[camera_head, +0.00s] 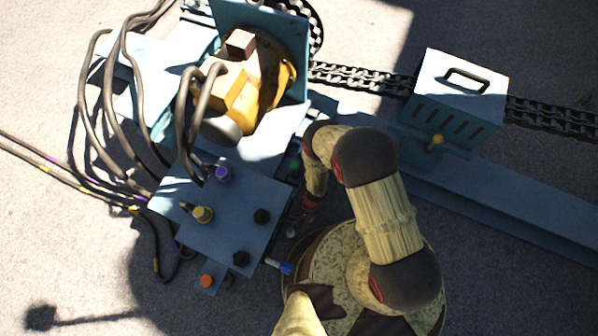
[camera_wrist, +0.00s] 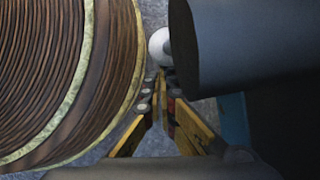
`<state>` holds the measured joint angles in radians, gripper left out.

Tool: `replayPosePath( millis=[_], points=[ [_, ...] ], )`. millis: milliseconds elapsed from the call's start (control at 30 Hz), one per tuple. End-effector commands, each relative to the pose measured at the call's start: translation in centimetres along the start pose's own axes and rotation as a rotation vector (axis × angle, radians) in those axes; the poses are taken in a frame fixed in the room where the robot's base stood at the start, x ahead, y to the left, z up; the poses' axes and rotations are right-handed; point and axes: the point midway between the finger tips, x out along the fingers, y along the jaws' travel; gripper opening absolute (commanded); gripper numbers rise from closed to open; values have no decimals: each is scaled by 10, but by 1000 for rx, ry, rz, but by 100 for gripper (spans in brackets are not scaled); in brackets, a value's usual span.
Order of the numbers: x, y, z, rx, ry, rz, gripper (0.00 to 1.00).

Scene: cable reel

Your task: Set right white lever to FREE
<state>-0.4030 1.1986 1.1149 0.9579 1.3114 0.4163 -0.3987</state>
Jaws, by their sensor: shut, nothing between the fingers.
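A white round knob (camera_wrist: 158,46), likely the end of the white lever, shows in the wrist view just beyond my fingertips, partly hidden by a dark cylinder. In the head view a small pale knob (camera_head: 291,233) sits at the right edge of the blue valve block (camera_head: 222,235); its shaft is not clear. My gripper (camera_wrist: 163,78) is shut and empty, its tips close to the white knob; I cannot tell whether they touch it. In the head view my gripper (camera_head: 307,208) points down beside the block, mostly in shadow. The FREE marking cannot be read.
A dark grey cylinder (camera_wrist: 240,45) fills the upper right of the wrist view, and a ribbed brown reel (camera_wrist: 50,60) the left, leaving a narrow gap. Blue (camera_head: 286,268) and orange (camera_head: 206,281) knobs and hoses (camera_head: 110,120) surround the block.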

Motion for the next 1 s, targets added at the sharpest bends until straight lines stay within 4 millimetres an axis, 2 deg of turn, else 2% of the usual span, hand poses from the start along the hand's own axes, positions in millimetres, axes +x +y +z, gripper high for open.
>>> replayPosePath(
  millis=[333, 1000],
  points=[
    [12, 6, 23, -2, 0, 1, 0],
    [16, 8, 38, 15, -126, 15, 0]
  ],
)
